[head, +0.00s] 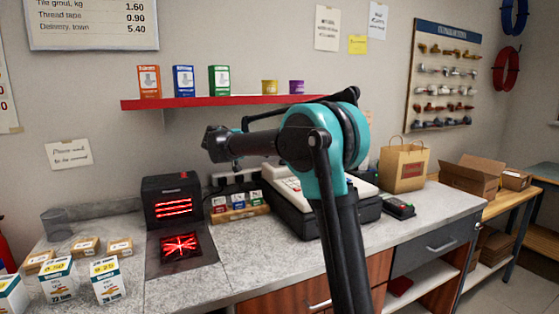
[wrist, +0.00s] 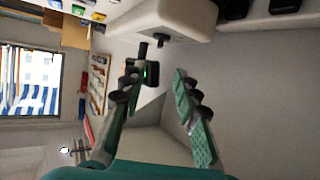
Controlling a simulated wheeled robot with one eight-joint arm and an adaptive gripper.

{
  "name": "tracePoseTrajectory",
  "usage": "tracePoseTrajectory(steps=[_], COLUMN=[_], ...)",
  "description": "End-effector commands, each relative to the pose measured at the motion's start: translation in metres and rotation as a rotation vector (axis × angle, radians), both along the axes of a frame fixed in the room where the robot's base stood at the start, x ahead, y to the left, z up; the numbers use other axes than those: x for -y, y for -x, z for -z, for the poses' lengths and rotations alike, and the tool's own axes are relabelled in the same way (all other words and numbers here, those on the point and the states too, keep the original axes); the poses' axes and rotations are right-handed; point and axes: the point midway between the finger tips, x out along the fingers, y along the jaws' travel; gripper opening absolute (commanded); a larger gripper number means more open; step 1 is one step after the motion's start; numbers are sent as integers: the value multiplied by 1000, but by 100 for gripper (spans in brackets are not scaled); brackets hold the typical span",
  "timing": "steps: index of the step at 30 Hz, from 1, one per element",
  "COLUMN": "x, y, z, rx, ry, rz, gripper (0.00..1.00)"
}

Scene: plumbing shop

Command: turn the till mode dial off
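The till (head: 293,222), with a white top and dark base, stands on the counter behind my arm in the head view. I cannot make out its mode dial there, as my arm covers part of the till. In the wrist view a white casing (wrist: 165,16), likely part of the till, is at the top. A small dark knob-like part (wrist: 163,40) is at its lower edge; I cannot tell whether it is the dial.
A scanner with red lights (head: 172,200) stands left of the till. A card terminal (head: 398,207) and paper bag (head: 403,168) are on the right. A red shelf (head: 225,101) runs above. Boxes (head: 107,280) crowd the counter's front left.

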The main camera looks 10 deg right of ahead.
Motion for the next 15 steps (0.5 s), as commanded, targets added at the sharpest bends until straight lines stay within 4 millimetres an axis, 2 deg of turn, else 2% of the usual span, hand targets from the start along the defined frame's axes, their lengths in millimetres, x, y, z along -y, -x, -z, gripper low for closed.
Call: tracePoseTrajectory(steps=[15], x=[65], y=[-71], z=[40], rx=[-1], ry=[1], rz=[3], gripper=[31])
